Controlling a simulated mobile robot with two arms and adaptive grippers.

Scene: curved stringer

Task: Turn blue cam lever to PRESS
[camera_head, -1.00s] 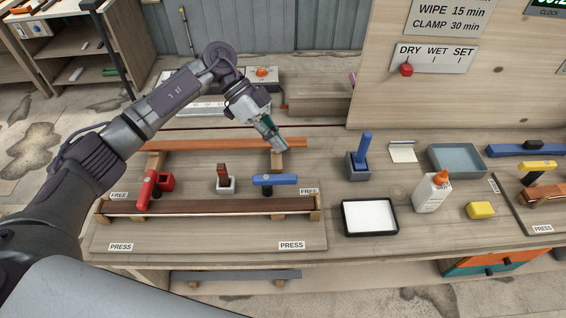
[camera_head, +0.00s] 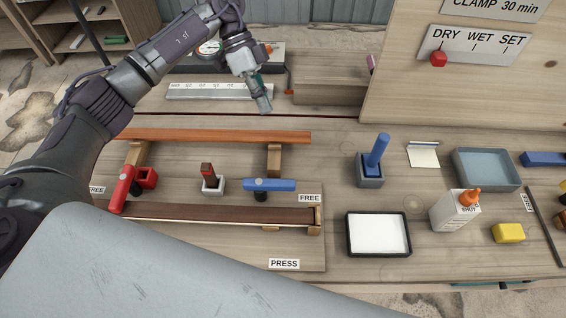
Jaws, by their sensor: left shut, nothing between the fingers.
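The blue cam lever (camera_head: 270,184) lies level, pointing right, above the dark wooden strip (camera_head: 220,213) on the fixture board. The FREE label (camera_head: 310,198) is at its right and the PRESS label (camera_head: 284,264) is nearer the front edge. My left gripper (camera_head: 265,108) is shut and empty, behind the orange-brown strip (camera_head: 225,136) and up from the lever, not touching it. The red cam lever (camera_head: 122,188) stands at the left end of the fixture. My right gripper is not in view.
A blue-handled tool in a holder (camera_head: 370,170), a white-filled tray (camera_head: 378,234), a glue bottle (camera_head: 455,210), a yellow block (camera_head: 508,233) and a grey tray (camera_head: 486,169) stand on the right. A large grey surface covers the lower left foreground.

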